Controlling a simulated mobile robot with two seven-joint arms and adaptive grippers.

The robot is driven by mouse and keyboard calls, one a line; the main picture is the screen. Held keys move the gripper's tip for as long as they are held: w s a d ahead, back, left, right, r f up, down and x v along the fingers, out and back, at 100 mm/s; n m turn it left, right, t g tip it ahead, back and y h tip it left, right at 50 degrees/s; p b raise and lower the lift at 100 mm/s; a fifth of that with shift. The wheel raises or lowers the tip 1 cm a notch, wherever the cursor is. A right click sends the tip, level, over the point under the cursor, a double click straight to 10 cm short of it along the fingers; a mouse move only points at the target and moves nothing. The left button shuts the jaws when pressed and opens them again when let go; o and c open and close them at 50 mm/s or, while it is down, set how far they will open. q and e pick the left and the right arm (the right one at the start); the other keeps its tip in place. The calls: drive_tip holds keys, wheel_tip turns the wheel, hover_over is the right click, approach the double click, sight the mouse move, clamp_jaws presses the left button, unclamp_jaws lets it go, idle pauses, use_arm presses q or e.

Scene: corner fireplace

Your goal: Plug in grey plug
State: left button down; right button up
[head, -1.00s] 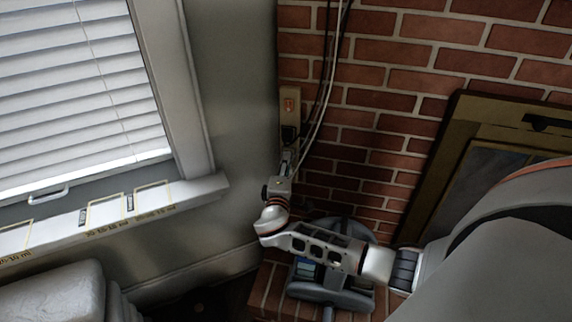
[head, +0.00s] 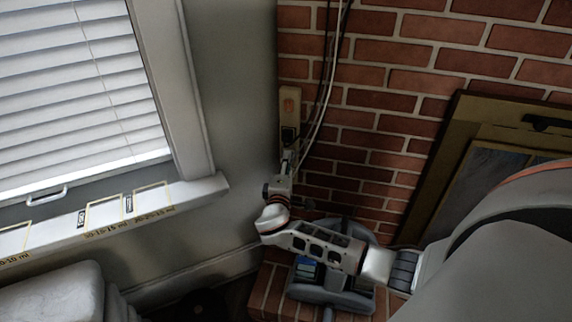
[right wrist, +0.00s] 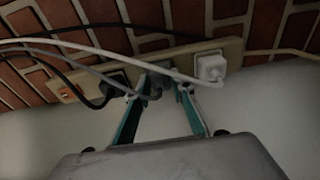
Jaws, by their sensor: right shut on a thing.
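A beige power strip (head: 289,98) is mounted upright on the brick wall beside the corner. It also crosses the right wrist view (right wrist: 232,52). My right gripper (head: 287,160) is at its lower part. In the right wrist view, the gripper's teal fingers (right wrist: 162,86) are shut on the grey plug (right wrist: 161,76), which is against the strip between a black plug (right wrist: 116,86) and a white plug (right wrist: 211,67). Cables partly cover the grey plug. I cannot tell whether its pins are fully in. My left gripper is not in view.
Black, grey and white cables (head: 325,80) hang along the bricks and cross in front of the strip. The grey wall (head: 235,130) is close to the left of the gripper. A window sill (head: 205,188) is further left. A grey device (head: 330,292) stands below my right forearm.

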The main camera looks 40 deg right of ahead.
drive_tip(key=shift+d, duration=0.1)
drive_tip(key=o, duration=1.1)
drive_tip(key=v, duration=1.2)
drive_tip(key=shift+w, duration=0.1)
